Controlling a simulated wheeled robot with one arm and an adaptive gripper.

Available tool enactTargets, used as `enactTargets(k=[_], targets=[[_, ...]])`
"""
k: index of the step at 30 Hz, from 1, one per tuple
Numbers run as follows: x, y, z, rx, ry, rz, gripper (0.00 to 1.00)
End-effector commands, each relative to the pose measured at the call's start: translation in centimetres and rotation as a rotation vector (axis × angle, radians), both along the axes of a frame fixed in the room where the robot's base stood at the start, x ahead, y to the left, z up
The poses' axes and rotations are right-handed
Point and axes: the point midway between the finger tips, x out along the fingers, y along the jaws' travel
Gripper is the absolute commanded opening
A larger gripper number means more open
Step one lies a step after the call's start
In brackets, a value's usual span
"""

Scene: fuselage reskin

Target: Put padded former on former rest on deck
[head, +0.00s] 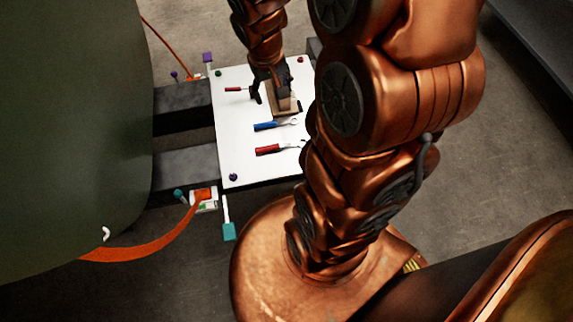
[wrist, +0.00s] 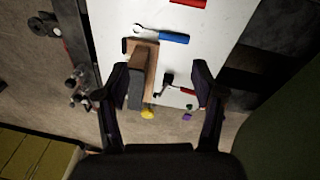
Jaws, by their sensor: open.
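The padded former (wrist: 136,90) looks like a brown block with a dark grey pad. It also shows in the head view (head: 283,92), partly hidden by my gripper. It stands on or just over a tan wooden base (wrist: 152,82), which seems to be the former rest, on the white deck (head: 232,140). I cannot tell whether they touch. My gripper (wrist: 160,80) is open above the deck, its fingers apart. The former shows between them, close to the left finger in the wrist view. In the head view my gripper (head: 268,86) is at the former.
A blue-handled wrench (head: 272,125), a red-handled tool (head: 267,149) and a small red-handled hammer (wrist: 180,90) lie on the deck near the base. The green fuselage (head: 70,120) rises at left. An orange strap (head: 150,248) hangs beside the deck.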

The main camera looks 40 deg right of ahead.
Motion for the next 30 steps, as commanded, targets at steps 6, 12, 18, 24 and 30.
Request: enactTargets(k=[6, 12, 18, 24, 30], targets=[[-8.1, 5.6, 3.0, 0.042, 0.155, 0.094, 0.68], [-15.7, 10.0, 5.1, 0.106, 0.288, 0.181, 0.68], [-20.6, 12.5, 6.2, 0.16, 0.372, 0.239, 0.68], [-22.0, 13.1, 6.5, 0.178, 0.398, 0.254, 0.68], [-22.0, 13.1, 6.5, 0.177, 0.397, 0.254, 0.68]])
